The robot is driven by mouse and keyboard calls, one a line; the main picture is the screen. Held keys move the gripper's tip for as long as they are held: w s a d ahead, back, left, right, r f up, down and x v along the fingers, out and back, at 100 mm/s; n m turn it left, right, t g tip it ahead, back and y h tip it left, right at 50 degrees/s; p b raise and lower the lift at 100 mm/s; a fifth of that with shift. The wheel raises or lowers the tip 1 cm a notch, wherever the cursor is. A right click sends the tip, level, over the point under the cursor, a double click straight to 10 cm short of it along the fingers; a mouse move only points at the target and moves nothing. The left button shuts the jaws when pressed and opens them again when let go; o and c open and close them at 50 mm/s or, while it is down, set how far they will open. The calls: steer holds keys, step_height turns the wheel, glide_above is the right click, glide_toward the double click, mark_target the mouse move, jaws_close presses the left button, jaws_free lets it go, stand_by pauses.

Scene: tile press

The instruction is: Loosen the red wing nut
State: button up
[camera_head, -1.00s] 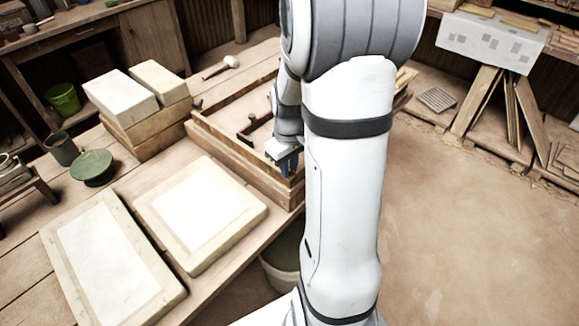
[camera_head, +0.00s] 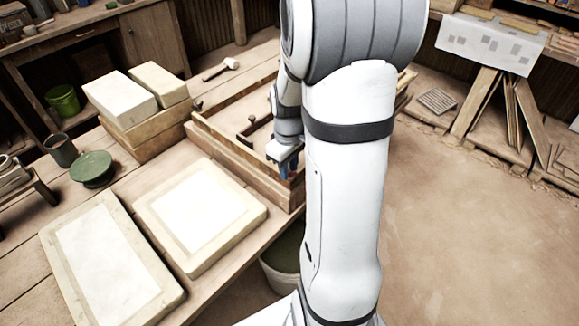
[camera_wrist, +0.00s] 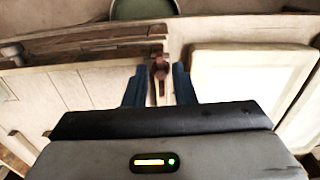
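A small reddish-brown piece, which looks like the red wing nut (camera_wrist: 160,69), shows in the wrist view between my fingers, at the wooden frame's edge. My gripper (camera_wrist: 160,88) has its two blue fingers apart, one on each side of that piece, with a visible gap left and right. I cannot tell how deep the fingers reach around it. In the head view my gripper (camera_head: 289,170) points down at the near right corner of the wooden press frame (camera_head: 243,165). The nut is not clearly made out there.
Two pale slabs (camera_head: 242,233) (camera_head: 55,252) lie on the bench left of my gripper. Pale blocks (camera_head: 118,100) are stacked behind them. A green round lid (camera_head: 92,167), a dark cup (camera_head: 61,150) and a mallet (camera_head: 222,68) are farther off. A bucket (camera_head: 282,275) stands below the bench edge.

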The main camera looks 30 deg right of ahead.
steer(key=shift+o, duration=1.4)
steer(key=shift+s, duration=0.1)
step_height(320, 180, up, 8)
steer(key=shift+f, duration=0.1)
steer(key=s+a+r+m+t, duration=0.2)
steer(key=s+a+r+m, duration=0.2)
steer(key=s+a, duration=0.8)
steer(key=shift+a+r+t, duration=0.25)
steer(key=shift+r+t, duration=0.05)
steer(key=shift+r, duration=0.2)
